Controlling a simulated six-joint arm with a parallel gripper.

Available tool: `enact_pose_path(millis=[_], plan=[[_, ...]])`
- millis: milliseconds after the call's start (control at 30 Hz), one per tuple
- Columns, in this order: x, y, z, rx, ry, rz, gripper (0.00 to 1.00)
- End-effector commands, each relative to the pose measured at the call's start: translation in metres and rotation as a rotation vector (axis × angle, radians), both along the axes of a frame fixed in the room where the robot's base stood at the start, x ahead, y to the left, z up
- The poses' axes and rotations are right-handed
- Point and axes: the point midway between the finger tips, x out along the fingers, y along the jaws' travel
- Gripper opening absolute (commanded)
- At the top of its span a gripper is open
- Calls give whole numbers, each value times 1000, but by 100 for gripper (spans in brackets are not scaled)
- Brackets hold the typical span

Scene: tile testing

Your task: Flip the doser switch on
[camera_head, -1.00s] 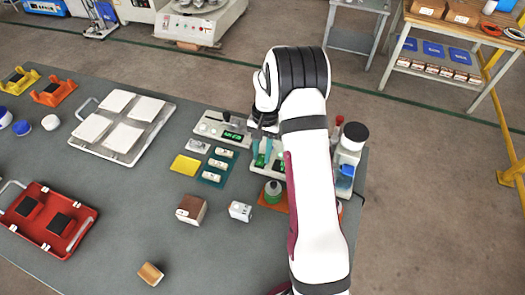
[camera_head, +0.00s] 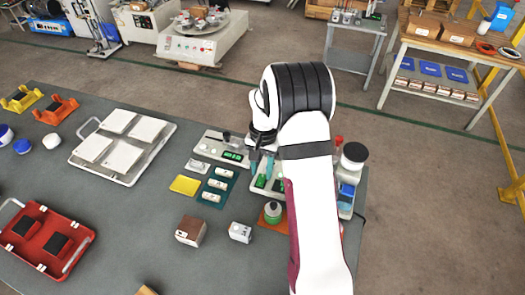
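The doser seems to be one of the white devices at the right end of the grey table, but I cannot tell which. One white device with a green display (camera_head: 232,156) lies left of my gripper. A second white unit with green parts (camera_head: 262,182) is below the gripper. A third with a dark-capped bottle (camera_head: 353,157) stands right of my arm, partly hidden by it. No switch can be made out. My gripper (camera_head: 260,166) points down over the first two devices. Its fingers are small and dark, so I cannot tell whether they are open or touching anything.
A white tray with pale tiles (camera_head: 121,121) and a red tray (camera_head: 77,262) lie on the left. A brown box (camera_head: 190,232), a small white box (camera_head: 240,232), a yellow pad (camera_head: 185,184) and a green bottle (camera_head: 273,211) sit near my arm.

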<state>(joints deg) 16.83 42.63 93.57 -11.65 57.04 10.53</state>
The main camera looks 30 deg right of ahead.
Motion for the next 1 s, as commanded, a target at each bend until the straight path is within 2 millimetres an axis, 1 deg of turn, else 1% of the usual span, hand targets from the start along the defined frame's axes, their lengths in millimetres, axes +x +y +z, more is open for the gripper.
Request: enact_pose_path(millis=[200,300,400,500,600,1000], plan=[[6,-5,69,-3,-7,0,40],[8,-7,97,-3,-6,0,40],[9,-9,119,-3,-4,-1,40],[9,-9,131,-1,-3,-1,40],[9,-10,136,-1,-1,0,40],[9,-9,137,-1,-1,1,40]])
